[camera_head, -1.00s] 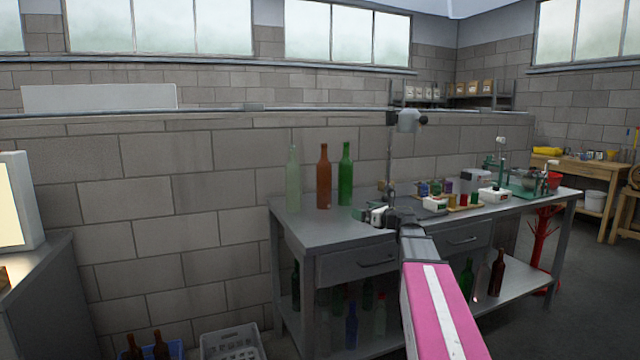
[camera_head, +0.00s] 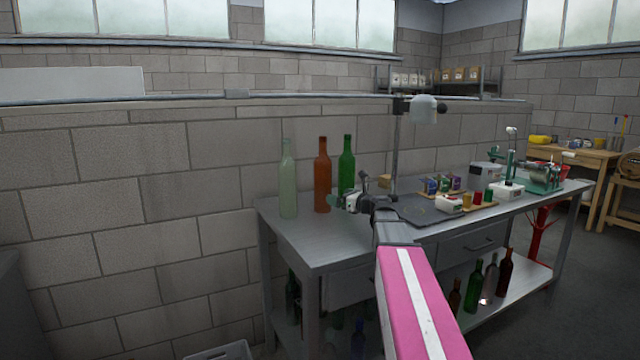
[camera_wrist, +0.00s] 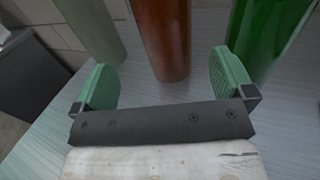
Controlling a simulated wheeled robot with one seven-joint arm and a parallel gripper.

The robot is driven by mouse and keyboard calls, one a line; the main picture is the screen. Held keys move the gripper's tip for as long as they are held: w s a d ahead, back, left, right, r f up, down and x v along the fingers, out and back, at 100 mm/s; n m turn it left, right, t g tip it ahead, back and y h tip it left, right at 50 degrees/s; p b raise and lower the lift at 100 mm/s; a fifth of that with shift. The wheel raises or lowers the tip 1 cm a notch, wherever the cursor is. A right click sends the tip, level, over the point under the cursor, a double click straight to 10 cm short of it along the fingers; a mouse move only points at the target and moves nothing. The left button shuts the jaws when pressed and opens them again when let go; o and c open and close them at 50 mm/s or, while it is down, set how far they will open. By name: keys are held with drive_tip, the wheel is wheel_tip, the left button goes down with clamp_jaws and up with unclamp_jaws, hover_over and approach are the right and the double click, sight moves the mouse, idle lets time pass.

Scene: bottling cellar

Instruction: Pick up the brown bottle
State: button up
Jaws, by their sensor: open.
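The brown bottle (camera_head: 322,176) stands upright on the grey workbench (camera_head: 300,246), between a pale clear-green bottle (camera_head: 288,180) on its left and a green bottle (camera_head: 346,165) on its right. In the wrist view the lower part of the brown bottle (camera_wrist: 165,40) shows just beyond and between my two green finger pads; its top is out of frame. My gripper (camera_wrist: 168,80) is open and empty, with bare bench between the fingers. The green bottle (camera_wrist: 270,30) is close behind the right finger. The pale bottle (camera_wrist: 92,28) is beyond the left finger.
A dark tray (camera_head: 420,212) and several small jars lie on the bench to the right of my gripper. A lamp (camera_head: 424,108) on a stand rises behind them. More bottles stand on the lower shelf (camera_head: 500,300). The bench front left of my arm is clear.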

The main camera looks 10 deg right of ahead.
sight(323, 190)
drive_tip(key=x, duration=0.5)
drive_tip(key=shift+d, duration=0.1)
drive_tip(key=x, duration=0.5)
drive_tip(key=shift+w+d, duration=0.15)
drive_tip(key=shift+d, duration=0.1)
drive_tip(key=shift+c, duration=0.3)
drive_tip(key=c, duration=1)
drive_tip(key=shift+r, duration=0.1)
drive_tip(key=shift+c, duration=0.8)
drive_tip(key=shift+r, duration=0.1)
